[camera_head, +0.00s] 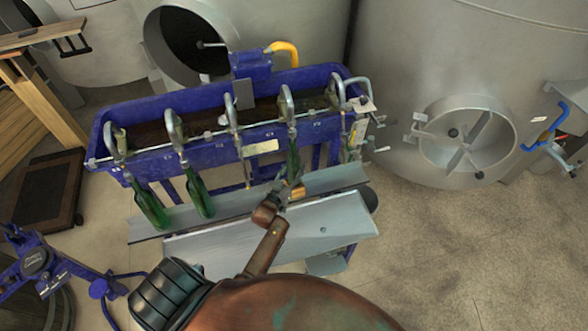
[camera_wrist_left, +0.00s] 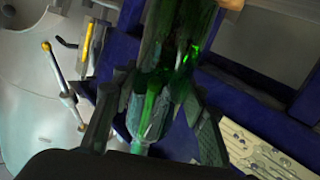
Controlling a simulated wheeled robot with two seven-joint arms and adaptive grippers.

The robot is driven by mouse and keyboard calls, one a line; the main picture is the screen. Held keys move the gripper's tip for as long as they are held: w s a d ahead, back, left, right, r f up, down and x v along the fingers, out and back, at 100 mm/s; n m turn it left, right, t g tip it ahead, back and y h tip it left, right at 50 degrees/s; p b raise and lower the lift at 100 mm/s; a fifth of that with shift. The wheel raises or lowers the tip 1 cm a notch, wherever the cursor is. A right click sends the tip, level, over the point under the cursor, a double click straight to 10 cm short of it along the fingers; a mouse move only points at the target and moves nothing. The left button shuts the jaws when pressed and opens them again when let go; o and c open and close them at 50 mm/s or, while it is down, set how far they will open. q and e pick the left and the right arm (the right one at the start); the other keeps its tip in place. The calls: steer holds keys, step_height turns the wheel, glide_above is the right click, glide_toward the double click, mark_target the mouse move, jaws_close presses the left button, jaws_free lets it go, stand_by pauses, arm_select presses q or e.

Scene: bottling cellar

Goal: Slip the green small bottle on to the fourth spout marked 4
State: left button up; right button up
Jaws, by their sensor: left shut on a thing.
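The blue filler trough (camera_head: 215,126) carries a row of curved metal spouts. The fourth spout from the left (camera_head: 287,104) points down over a green bottle (camera_head: 293,162). My left gripper (camera_head: 291,190) is shut on this bottle low on its body and holds it roughly upright, neck up. The bottle's mouth is at the lower end of the spout; I cannot tell whether the tube is inside the neck. In the left wrist view the bottle (camera_wrist_left: 150,112) sits between both fingers. The marking by the spout is too small to read. My right gripper is not in view.
Two green bottles (camera_head: 149,207) (camera_head: 199,194) hang tilted below the first and second spouts. A grey metal shelf (camera_head: 325,222) runs below. Steel tanks (camera_head: 470,60) stand behind and right.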

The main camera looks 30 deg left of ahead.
arm_select(q)
steer(key=o, duration=1.5)
steer(key=shift+f, duration=0.1)
steer(key=s, duration=0.4)
steer(key=s+d+r, duration=0.1)
steer(key=s, duration=0.7)
steer(key=shift+d+r, duration=0.25)
